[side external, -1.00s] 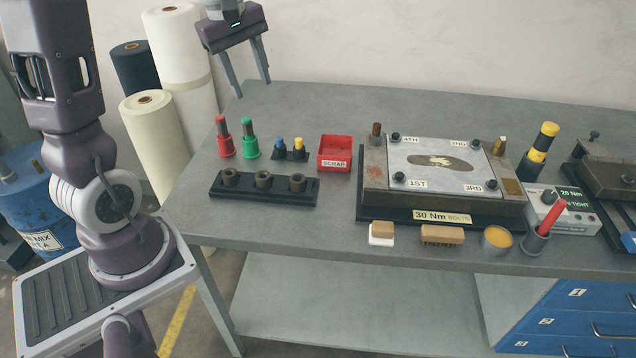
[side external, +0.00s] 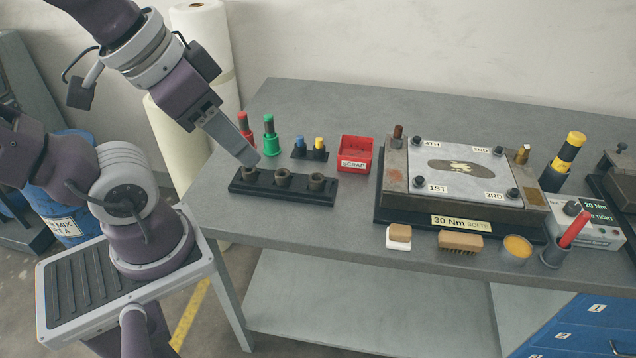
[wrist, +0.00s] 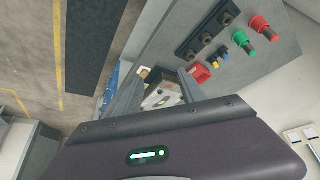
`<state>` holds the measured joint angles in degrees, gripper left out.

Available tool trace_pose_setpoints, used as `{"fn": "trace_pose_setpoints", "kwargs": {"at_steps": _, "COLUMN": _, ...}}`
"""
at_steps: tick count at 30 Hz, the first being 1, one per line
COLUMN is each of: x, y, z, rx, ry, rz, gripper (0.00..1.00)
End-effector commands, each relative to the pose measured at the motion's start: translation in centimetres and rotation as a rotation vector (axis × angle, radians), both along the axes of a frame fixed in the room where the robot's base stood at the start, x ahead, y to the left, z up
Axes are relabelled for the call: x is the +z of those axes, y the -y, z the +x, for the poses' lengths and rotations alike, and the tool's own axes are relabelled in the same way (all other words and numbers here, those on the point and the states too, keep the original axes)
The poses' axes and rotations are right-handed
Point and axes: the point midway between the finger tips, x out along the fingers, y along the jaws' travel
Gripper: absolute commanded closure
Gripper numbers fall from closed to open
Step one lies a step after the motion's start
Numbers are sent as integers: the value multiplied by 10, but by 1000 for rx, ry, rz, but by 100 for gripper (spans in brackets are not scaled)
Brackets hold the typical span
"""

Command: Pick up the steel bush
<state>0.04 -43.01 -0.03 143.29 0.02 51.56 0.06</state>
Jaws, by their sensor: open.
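A black rack (side external: 240,189) on the bench holds three dark grey bushes in a row: a left one (side external: 249,173), a middle one (side external: 283,177) and a right one (side external: 316,182). I cannot tell from their looks which is the steel bush. My gripper (side external: 250,160) is tilted, its fingers pointing down and right, with the tips by the left bush in the side view. I cannot tell whether they touch it. In the wrist view my gripper (wrist: 160,88) is open with nothing between its fingers; the rack (wrist: 216,27) lies up and right of them.
Behind the rack stand red (side external: 246,130) and green (side external: 270,142) tools, a holder with blue and yellow pieces (side external: 310,153) and a red scrap bin (side external: 355,153). A mould plate (side external: 455,168), brush (side external: 460,242) and tin (side external: 517,248) are to the right.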

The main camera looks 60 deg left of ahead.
Motion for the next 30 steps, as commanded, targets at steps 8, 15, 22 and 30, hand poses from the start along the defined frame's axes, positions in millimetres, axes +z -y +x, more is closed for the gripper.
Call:
{"fn": "trace_pose_setpoints", "kwargs": {"at_steps": 8, "x": 0, "y": 0, "z": 0, "rx": 2, "ry": 0, "rz": -1, "gripper": 53}}
{"fn": "trace_pose_setpoints", "kwargs": {"at_steps": 15, "x": 0, "y": 0, "z": 0, "rx": 2, "ry": 0, "rz": -1, "gripper": 43}}
{"fn": "trace_pose_setpoints", "kwargs": {"at_steps": 22, "x": 1, "y": -1, "z": 10, "rx": 60, "ry": -23, "rz": -33, "gripper": 43}}
{"fn": "trace_pose_setpoints", "kwargs": {"at_steps": 30, "x": -45, "y": -45, "z": 139, "rx": 935, "ry": -262, "rz": -355, "gripper": 43}}
